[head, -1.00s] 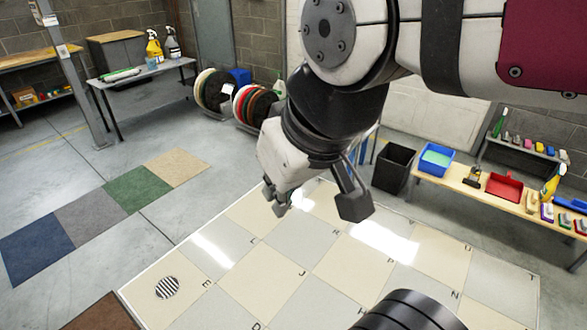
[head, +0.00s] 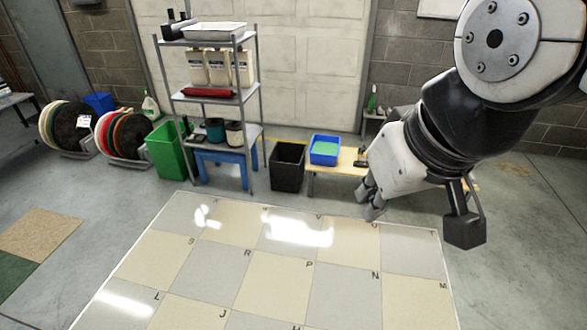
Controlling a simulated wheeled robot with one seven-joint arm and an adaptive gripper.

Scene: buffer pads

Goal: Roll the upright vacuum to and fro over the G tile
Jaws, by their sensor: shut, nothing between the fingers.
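My gripper (head: 418,216) is at the right in the head view, in the air above the far right part of the tiled floor patch. It is shut and holds nothing. The patch (head: 245,262) is a checker of cream and grey tiles with small black letters, among them R, P, N, L, J and M. No tile marked G can be made out in this view. No upright vacuum shows in it either.
A metal shelf (head: 212,98) with bottles and a green bin (head: 167,152) stand behind the patch. A black bin (head: 287,166) and a low bench with a blue tub (head: 325,149) stand beside them. Round pads (head: 70,128) lean at the left. The tiles are clear.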

